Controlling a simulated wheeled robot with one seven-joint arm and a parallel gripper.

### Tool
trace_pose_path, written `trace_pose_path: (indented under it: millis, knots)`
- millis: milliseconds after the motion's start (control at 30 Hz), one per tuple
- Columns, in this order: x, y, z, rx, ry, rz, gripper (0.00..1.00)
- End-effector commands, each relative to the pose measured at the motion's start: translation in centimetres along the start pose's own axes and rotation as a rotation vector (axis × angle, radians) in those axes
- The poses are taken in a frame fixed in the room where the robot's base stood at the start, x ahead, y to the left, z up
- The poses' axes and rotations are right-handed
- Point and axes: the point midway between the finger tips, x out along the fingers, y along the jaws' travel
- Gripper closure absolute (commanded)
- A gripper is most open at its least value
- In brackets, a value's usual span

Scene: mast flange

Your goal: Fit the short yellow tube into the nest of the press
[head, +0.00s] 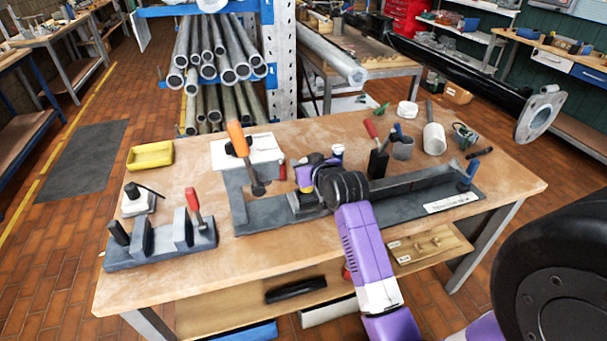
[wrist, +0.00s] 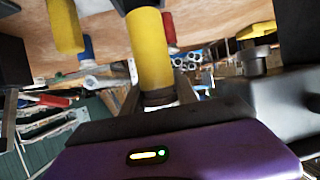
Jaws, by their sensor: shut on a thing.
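The short yellow tube (wrist: 148,48) is between the fingers of my gripper (wrist: 156,88) in the wrist view. The gripper is shut on it near a dark band at the tube's end. The other end of the tube points up the picture, close to a dark part. A second yellow cylinder (wrist: 65,25) shows at the upper left. In the head view my gripper (head: 303,186) is low over a long grey fixture (head: 265,216), which looks like the press. My arm hides much of this spot, and I cannot make out the nest.
A grey block fixture (head: 160,248) with a red handle stands at the table's left. A yellow tray (head: 150,155) lies behind it. An orange-handled lever (head: 238,140) rises near the gripper. A white cylinder (head: 434,137) and small tools crowd the back right.

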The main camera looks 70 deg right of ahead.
Motion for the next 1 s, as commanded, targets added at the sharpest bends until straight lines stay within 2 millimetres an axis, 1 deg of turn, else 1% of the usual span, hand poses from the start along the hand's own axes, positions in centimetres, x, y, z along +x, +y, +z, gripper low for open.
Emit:
trace_pose_path:
  millis: [200,333,767,800,867,900,1000]
  knots:
    - [1.1,0.0,2.6,0.000,-0.003,0.000,1.00]
    - [1.5,0.0,3.8,0.000,-0.001,0.000,1.00]
    - [1.8,-0.1,4.3,-0.001,0.001,-0.001,1.00]
    - [1.8,-0.1,4.3,-0.001,0.000,-0.001,0.59]
    - [1.7,-0.1,4.2,-0.001,0.000,-0.001,0.47]
    - [1.7,-0.1,4.3,0.000,0.000,-0.001,0.43]
    - [1.7,0.0,4.3,0.000,0.000,-0.001,0.43]
